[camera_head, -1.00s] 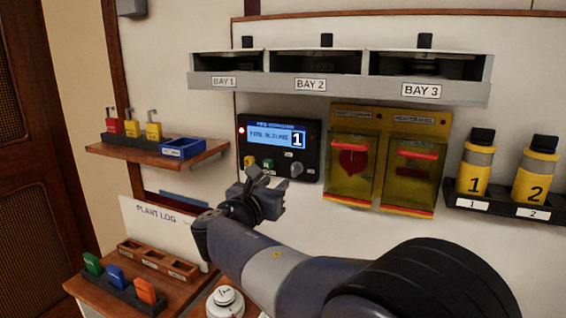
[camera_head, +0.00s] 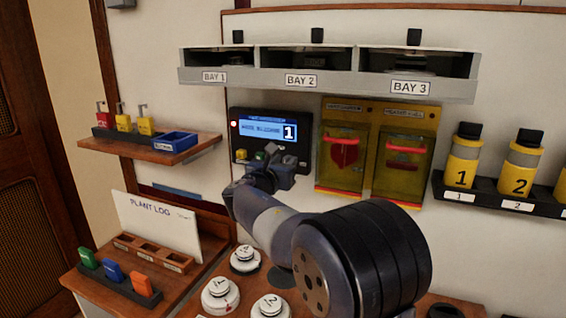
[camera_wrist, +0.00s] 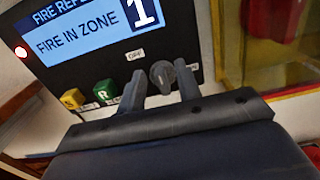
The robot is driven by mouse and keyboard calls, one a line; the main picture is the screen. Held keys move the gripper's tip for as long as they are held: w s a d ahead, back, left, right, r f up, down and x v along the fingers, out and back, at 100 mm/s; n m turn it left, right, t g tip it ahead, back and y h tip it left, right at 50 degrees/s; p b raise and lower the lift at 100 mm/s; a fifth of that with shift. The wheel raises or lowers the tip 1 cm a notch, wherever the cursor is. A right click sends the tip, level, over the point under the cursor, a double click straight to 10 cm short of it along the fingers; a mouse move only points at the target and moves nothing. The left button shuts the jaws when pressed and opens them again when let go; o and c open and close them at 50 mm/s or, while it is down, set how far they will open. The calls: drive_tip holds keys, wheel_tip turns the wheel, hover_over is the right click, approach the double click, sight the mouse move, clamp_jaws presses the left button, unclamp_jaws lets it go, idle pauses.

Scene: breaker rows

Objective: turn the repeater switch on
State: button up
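The fire repeater panel (camera_head: 297,158) is a black box on the wall with a lit blue display, which reads "FIRE IN ZONE 1" in the wrist view (camera_wrist: 85,42). Its grey rotary switch (camera_wrist: 162,74) has an "OFF" label (camera_wrist: 136,55) at its upper left. My gripper (camera_head: 275,168) is at the lower part of the panel. In the wrist view my gripper (camera_wrist: 162,82) is open, with one finger on each side of the switch. I cannot tell whether the fingers touch it. In the head view my gripper covers much of the switch area.
A yellow button (camera_wrist: 72,98) and a green button (camera_wrist: 105,90) sit left of the switch. A yellow key cabinet (camera_head: 374,150) hangs close on the right. A grey bay shelf (camera_head: 330,82) juts out above. White round detectors (camera_head: 221,295) stand on the counter below.

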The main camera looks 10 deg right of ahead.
drive_tip(key=shift+c, duration=0.4)
clamp_jaws()
drive_tip(key=shift+f+b, duration=0.1)
drive_tip(key=shift+b, duration=0.35)
drive_tip(key=shift+s+d+f+m+b, duration=0.1)
drive_tip(key=shift+d+f+m+b, duration=0.1)
drive_tip(key=shift+m+b, duration=2.75)
drive_tip(key=shift+s+d+f+m+b, duration=0.15)
drive_tip(key=shift+f+m+b, duration=0.05)
drive_tip(key=shift+m+b, duration=2.75)
drive_tip(key=shift+s+d+f+m+b, duration=0.1)
drive_tip(key=shift+d+f+m+b, duration=0.1)
drive_tip(key=shift+m+b, duration=2.75)
drive_tip(key=shift+m, duration=0.25)
drive_tip(key=shift+o, duration=0.4)
unclamp_jaws()
